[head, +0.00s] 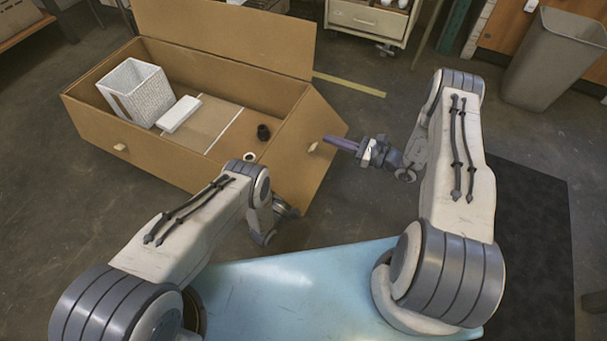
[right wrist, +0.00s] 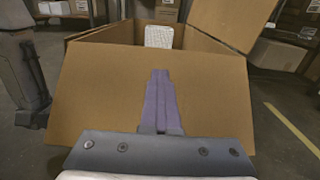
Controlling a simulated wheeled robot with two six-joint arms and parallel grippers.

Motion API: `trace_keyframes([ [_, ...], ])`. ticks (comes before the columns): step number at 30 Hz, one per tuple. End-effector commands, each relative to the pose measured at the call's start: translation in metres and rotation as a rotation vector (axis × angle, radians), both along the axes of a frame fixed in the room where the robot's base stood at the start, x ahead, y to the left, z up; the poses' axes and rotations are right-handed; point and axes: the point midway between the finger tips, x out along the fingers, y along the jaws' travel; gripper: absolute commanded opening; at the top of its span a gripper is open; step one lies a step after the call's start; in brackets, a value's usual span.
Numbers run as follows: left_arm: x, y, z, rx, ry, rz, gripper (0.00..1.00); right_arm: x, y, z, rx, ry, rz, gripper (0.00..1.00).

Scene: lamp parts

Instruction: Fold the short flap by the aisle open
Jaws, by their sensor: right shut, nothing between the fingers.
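A large open cardboard box (head: 85,115) stands on the floor at the upper left of the head view. Its short flap (head: 299,172) at the right end leans outward and down from the rim, with a small pale tab on it. The flap also fills the middle of the right wrist view (right wrist: 105,92). My right gripper (head: 326,139) has purple fingers, shut and empty, close to the flap's outer face near the tab; I cannot tell whether they touch. My left gripper (head: 285,209) is mostly hidden by its own arm, near the flap's lower part.
The long back flap (head: 225,35) stands up. Inside are a white textured lampshade-like block (head: 140,92), a white box (head: 179,114), a black cylinder (head: 263,132) and a small ring. A grey bin (head: 553,60) and a cart (head: 365,20) stand behind.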

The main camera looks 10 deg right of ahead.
Motion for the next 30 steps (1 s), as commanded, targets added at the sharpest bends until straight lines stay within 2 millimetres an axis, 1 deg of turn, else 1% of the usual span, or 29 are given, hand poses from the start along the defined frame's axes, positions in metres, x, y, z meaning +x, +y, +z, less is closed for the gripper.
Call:
trace_keyframes([
  [3,0.000,0.000,0.000,0.001,-0.001,0.000,0.00,0.000,0.000,0.000,0.000,0.000,0.000,0.00],
  [4,0.000,0.000,0.000,0.001,-0.001,0.000,0.00,0.000,0.000,0.000,0.000,0.000,0.000,0.09],
  [5,0.000,0.000,0.000,0.001,-0.001,0.000,0.00,0.000,0.000,0.000,0.000,0.000,0.000,0.20],
  [6,0.000,0.000,0.000,0.001,-0.001,0.000,0.00,0.000,0.000,0.000,0.000,0.000,0.000,0.36],
  [16,0.000,0.000,0.000,0.001,-0.001,0.000,0.00,-0.001,-0.001,0.000,0.000,0.000,0.000,0.36],
  [19,0.000,0.000,0.000,0.001,-0.001,0.000,0.00,-0.004,-0.008,0.000,0.000,0.000,-0.003,0.36],
  [23,0.000,0.000,0.000,0.001,-0.001,0.000,0.00,-0.016,-0.026,0.000,0.001,0.001,-0.006,0.36],
  [30,0.000,0.000,0.000,0.001,-0.001,0.000,0.00,-0.045,-0.069,0.000,-0.001,-0.001,-0.007,0.36],
])
